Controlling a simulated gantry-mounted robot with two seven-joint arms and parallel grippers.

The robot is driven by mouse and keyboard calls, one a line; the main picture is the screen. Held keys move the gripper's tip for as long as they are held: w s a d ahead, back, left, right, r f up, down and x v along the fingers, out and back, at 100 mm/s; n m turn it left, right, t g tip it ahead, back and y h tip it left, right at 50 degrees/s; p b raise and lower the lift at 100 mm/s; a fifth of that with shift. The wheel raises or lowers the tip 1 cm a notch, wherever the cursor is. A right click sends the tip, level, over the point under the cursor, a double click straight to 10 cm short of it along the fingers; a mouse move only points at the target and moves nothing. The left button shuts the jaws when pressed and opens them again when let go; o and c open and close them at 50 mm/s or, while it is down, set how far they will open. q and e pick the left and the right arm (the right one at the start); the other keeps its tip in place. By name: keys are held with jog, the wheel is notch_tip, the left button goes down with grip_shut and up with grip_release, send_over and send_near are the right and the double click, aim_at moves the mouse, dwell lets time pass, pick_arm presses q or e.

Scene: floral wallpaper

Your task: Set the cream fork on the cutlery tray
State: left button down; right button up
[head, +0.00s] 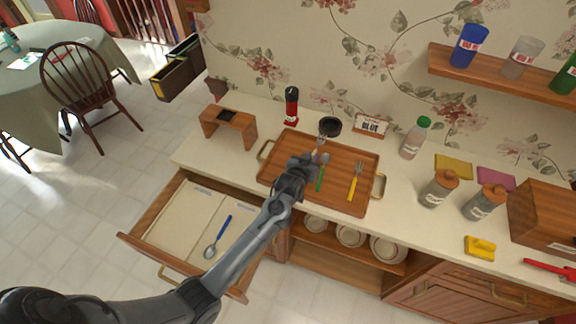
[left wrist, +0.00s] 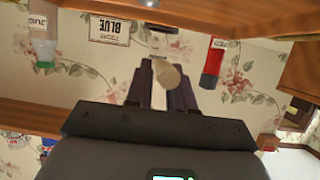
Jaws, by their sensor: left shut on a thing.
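The wooden cutlery tray (head: 287,152) with metal handles lies on the counter in the middle of the head view. A yellow fork (head: 356,180) and a green utensil (head: 319,180) lie on it. My left gripper (head: 316,160) is over the tray, shut on the cream fork (head: 322,143), whose tip points toward the back wall. In the left wrist view, a rounded cream end of the fork (left wrist: 171,76) shows between the fingers. The gripper hides part of the fork, and whether the fork touches the tray is unclear. My right gripper is not in view.
Behind the tray stand a red pepper mill (head: 291,106), a black bowl (head: 330,126), a label card (head: 370,125) and a bottle (head: 415,138). A wooden stand (head: 229,122) is at the left. An open drawer (head: 165,215) below holds a blue spoon (head: 218,238).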

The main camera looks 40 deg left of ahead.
pick_arm(q)
jog(key=a+f, duration=0.1)
jog(key=a, duration=0.1)
jog(key=s+a+f, duration=0.1)
jog(key=a+f, duration=0.1)
jog(key=a, duration=0.1)
jog(key=s+a+f, duration=0.1)
jog(key=a+f, duration=0.1)
jog(key=a, duration=0.1)
jog(key=shift+s+a+f, duration=0.1)
jog(key=shift+s+a, duration=0.05)
jog(key=shift+a, duration=0.05)
jog(key=shift+f, duration=1.8)
jog(key=c, duration=1)
grip_release()
jog(key=shift+f, duration=0.1)
jog(key=shift+f, duration=0.1)
